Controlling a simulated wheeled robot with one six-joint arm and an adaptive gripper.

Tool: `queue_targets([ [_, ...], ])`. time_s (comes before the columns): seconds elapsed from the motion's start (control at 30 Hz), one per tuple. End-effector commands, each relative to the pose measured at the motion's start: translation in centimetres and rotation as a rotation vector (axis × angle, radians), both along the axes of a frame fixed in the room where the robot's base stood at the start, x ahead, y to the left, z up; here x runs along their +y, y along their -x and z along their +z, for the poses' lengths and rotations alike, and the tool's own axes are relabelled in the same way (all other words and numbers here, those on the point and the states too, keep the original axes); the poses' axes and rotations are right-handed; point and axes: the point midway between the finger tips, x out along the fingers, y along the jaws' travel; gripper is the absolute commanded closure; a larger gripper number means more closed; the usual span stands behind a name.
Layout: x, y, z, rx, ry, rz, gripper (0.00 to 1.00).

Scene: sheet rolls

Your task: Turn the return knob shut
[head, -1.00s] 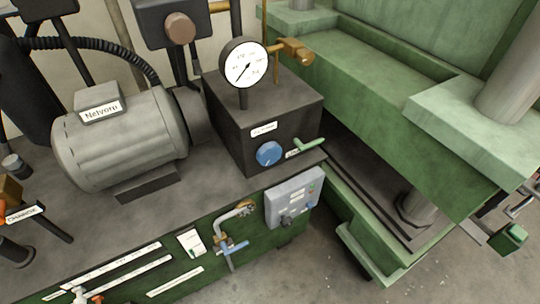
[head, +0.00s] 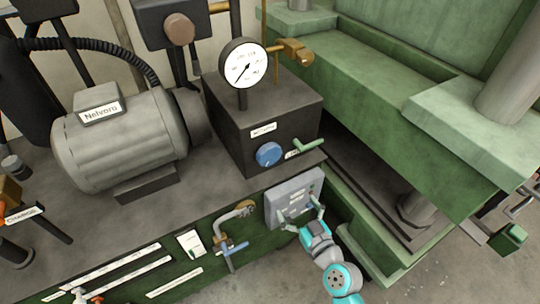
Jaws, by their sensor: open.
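A round blue knob (head: 268,154) sits on the front of a dark block (head: 240,135), with a small white label above it. The label is too blurred to read, so I cannot tell if this is the return knob. Its face has a small mark, too small to read its setting. My gripper (head: 303,217) is open at the lower part of a grey control box (head: 285,190), below and right of the blue knob and apart from it. The small controls low on the box are largely hidden by my gripper. I cannot tell if the fingers touch them.
A green-handled lever (head: 310,145) juts out right of the blue knob. A dial gauge (head: 242,63) stands on the block. A pipe with a blue-handled valve (head: 233,248) is left of my gripper. The green press frame (head: 400,265) stands close on the right.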

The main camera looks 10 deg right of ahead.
Motion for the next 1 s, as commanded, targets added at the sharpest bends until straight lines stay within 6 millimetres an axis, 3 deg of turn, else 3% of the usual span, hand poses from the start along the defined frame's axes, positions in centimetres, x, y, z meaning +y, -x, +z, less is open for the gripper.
queue_targets([
  [0.03, 0.1, -1.8, 1.1, -0.024, 0.003, 0.019, 0.00],
  [0.1, 0.3, -3.6, 2.3, -0.049, 0.011, 0.046, 0.00],
  [0.3, 0.8, -6.4, 4.3, -0.090, 0.024, 0.092, 0.00],
  [0.57, 1.4, -8.4, 4.7, -0.098, 0.026, 0.100, 0.00],
  [1.0, 3.6, -15.3, 4.7, -0.097, 0.026, 0.098, 0.00],
])
